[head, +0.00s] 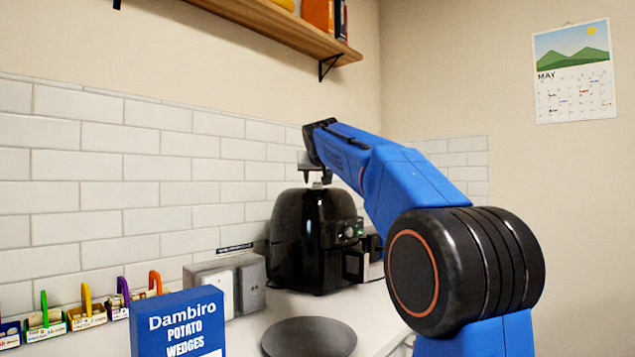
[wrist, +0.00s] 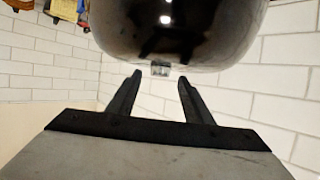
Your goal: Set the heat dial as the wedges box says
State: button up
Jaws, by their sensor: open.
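The black air fryer (head: 300,235) stands on the counter against the tiled wall. Its front, with small dials (head: 350,231) and a handle, faces right in the head view; the dial markings are too small to read. The blue wedges box (head: 180,322) reads "Dambiro POTATO WEDGES"; its lower part is cut off and no setting is legible. My gripper (head: 316,172) is above the top of the air fryer. In the wrist view my gripper (wrist: 160,85) is open and empty, with the glossy black fryer body (wrist: 180,30) beyond the fingertips.
A dark round plate (head: 309,338) lies on the counter in front of the fryer. A grey socket box (head: 228,283) is on the wall left of it. Small caddies with coloured handles (head: 87,313) line the wall at left. A wooden shelf (head: 285,28) hangs above.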

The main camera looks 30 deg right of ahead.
jog(key=shift+x, duration=1.05)
jog(key=c, duration=1.1)
jog(key=shift+o, duration=0.2)
jog(key=shift+a+m+h, duration=0.1)
jog(key=shift+m+h, duration=0.2)
jog(key=shift+w+a+m+g+h, duration=0.2)
jog(key=shift+m+g+h, duration=0.4)
jog(key=shift+m+g, duration=0.1)
jog(key=m+g+h, duration=0.2)
jog(key=m, duration=0.1)
jog(key=shift+w+a+h, duration=0.25)
jog(key=shift+w+h, duration=0.05)
jog(key=shift+h, duration=0.1)
jog(key=shift+w+a+f+m+g+h, duration=0.15)
jog(key=shift+m+g+h, duration=0.45)
jog(key=shift+m+g, duration=0.8)
jog(key=shift+w+d+r+m+g+h, duration=0.15)
jog(key=shift+m+g+h, duration=0.45)
jog(key=shift+m+g, duration=0.75)
jog(key=shift+a+m+g, duration=0.1)
jog(key=shift+m+g, duration=0.15)
jog(key=shift+g, duration=0.4)
